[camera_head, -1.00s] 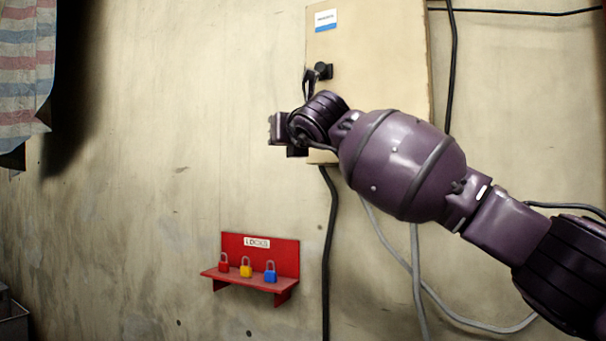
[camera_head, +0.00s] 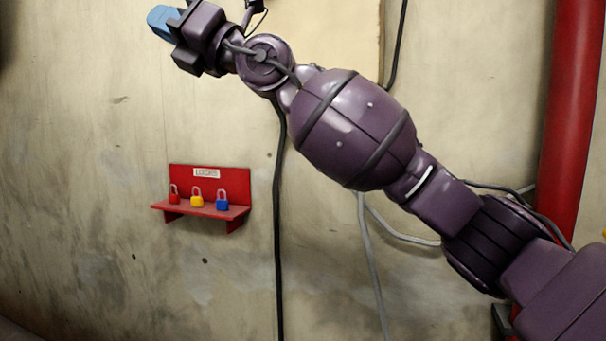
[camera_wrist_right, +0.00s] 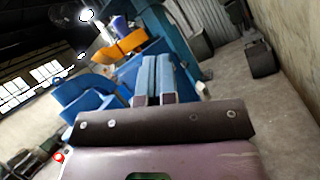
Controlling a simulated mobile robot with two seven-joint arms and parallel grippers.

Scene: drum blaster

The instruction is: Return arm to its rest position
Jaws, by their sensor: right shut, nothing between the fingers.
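My right arm reaches from the lower right of the head view up to the upper left. Its gripper (camera_head: 163,20) is at the top left edge, in front of the wall and above the lock shelf, touching nothing that I can see. The right wrist view shows its two blue fingers (camera_wrist_right: 155,78) side by side, shut with nothing between them. My left arm and gripper are not in view.
A red shelf (camera_head: 240,185) labelled for locks holds a red (camera_head: 174,197), a yellow (camera_head: 197,200) and a blue padlock (camera_head: 222,202). A beige panel (camera_head: 340,40) is behind my arm. A red pipe (camera_head: 572,110) stands at right. Dark and grey cables hang down the wall.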

